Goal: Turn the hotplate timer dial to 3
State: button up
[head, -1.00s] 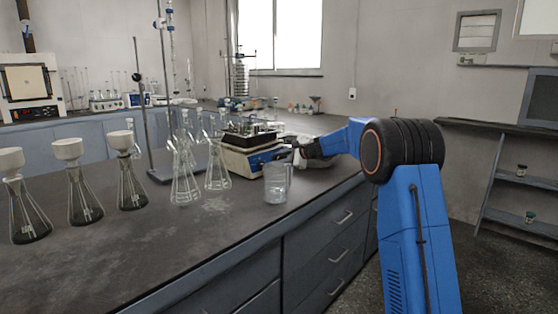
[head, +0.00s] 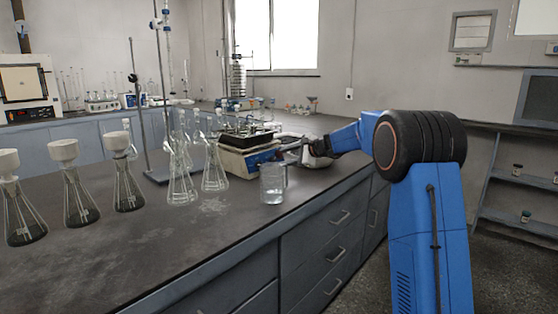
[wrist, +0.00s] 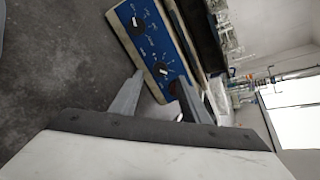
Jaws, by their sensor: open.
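The hotplate (head: 236,163) stands on the bench behind the glass beaker, with a blue front panel (head: 262,157). In the wrist view the blue panel (wrist: 149,40) lies tilted and carries two dark dials with pale pointers. One dial (wrist: 160,69) is just beyond my fingertips, between their lines; the other dial (wrist: 137,22) is farther up the panel. Their small markings are unreadable, and I cannot tell which is the timer. My gripper (wrist: 159,80) is open and empty, its fingers pointing at the panel. In the head view my gripper (head: 290,148) is beside the panel's right end.
A glass beaker (head: 272,185) stands near the bench edge, in front of the hotplate. Clear flasks (head: 181,180) stand left of it, and several funnel-topped flasks (head: 127,186) farther left. A stand (head: 143,120) rises behind. The front middle of the bench is clear.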

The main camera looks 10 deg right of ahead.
jog(key=v, duration=1.1)
jog(key=shift+s+d, duration=0.2)
jog(key=shift+s+r, duration=0.1)
jog(key=s+a+f+n+g+h, duration=0.1)
jog(key=s+a+n, duration=0.2)
jog(key=s, duration=0.7)
jog(key=s+a+f+n+g+h, duration=0.1)
jog(key=s+a+n+g, duration=0.15)
jog(key=s, duration=0.75)
jog(key=s+a+f+n+g+h, duration=0.1)
jog(key=s+a+f+n, duration=0.2)
jog(key=s, duration=0.7)
jog(key=s+d+f+n+h, duration=0.1)
jog(key=s+f+n, duration=0.2)
jog(key=s, duration=0.7)
jog(key=s+d+f+n+g+h, duration=0.1)
jog(key=s+d+f+n+h, duration=0.1)
jog(key=s+f, duration=0.3)
jog(key=s+d+f+n+h, duration=0.2)
jog(key=s+f+n, duration=0.2)
jog(key=s, duration=1)
jog(key=shift+s+f, duration=0.35)
jog(key=shift+f, duration=0.1)
